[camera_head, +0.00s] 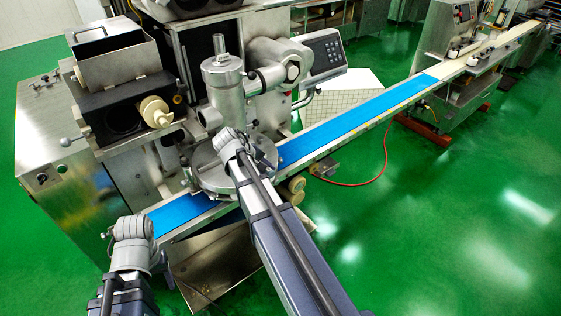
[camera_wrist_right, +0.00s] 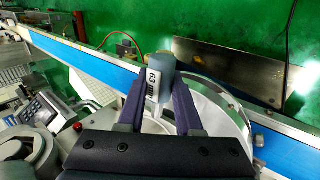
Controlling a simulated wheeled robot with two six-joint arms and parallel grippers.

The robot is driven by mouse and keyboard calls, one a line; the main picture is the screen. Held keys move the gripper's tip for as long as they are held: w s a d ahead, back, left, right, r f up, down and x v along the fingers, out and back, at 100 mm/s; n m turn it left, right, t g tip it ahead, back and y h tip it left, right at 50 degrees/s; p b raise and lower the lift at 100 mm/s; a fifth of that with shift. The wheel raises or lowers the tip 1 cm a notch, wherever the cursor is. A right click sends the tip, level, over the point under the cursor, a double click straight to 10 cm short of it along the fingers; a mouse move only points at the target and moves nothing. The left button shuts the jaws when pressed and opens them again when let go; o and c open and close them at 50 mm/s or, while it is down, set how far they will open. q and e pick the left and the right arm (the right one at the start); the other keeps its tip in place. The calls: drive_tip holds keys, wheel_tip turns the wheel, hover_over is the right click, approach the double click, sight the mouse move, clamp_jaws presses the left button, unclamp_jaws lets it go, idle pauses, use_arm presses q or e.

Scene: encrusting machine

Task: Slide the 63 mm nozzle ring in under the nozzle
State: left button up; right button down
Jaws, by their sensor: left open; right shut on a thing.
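The 63 mm nozzle ring shows in the right wrist view by its grey handle with a white "63" label (camera_wrist_right: 154,82). My right gripper (camera_wrist_right: 160,88) is shut on this handle. How far the ring is under the nozzle is hidden by the gripper and arm. In the head view my right gripper (camera_head: 250,150) is at the round plate (camera_head: 207,172) below the upright metal cylinder (camera_head: 222,80) of the encrusting machine. The nozzle opening itself is not clear. My left gripper (camera_head: 133,232) is at the lower left, away from the ring; its fingers are hard to make out.
A blue conveyor belt (camera_head: 350,117) runs from the lower left past the machine to the upper right. A control panel (camera_head: 322,52) stands behind the cylinder. A red hose (camera_head: 372,180) lies on the green floor. Open floor lies to the right.

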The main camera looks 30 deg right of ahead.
drive_tip(key=s+r+p, duration=0.3)
drive_tip(key=s+r, duration=0.1)
drive_tip(key=s, duration=0.1)
drive_tip(key=w+f+b, duration=0.1)
drive_tip(key=w+f, duration=0.1)
drive_tip(key=w+f+b, duration=0.1)
drive_tip(key=w+b, duration=0.1)
drive_tip(key=w, duration=0.1)
drive_tip(key=shift+f, duration=0.4)
drive_tip(key=shift+s+a+r, duration=0.1)
drive_tip(key=shift+s+r, duration=0.15)
drive_tip(key=shift+f, duration=0.1)
idle(0.4)
drive_tip(key=shift+w+a, duration=0.2)
drive_tip(key=shift+w, duration=2.25)
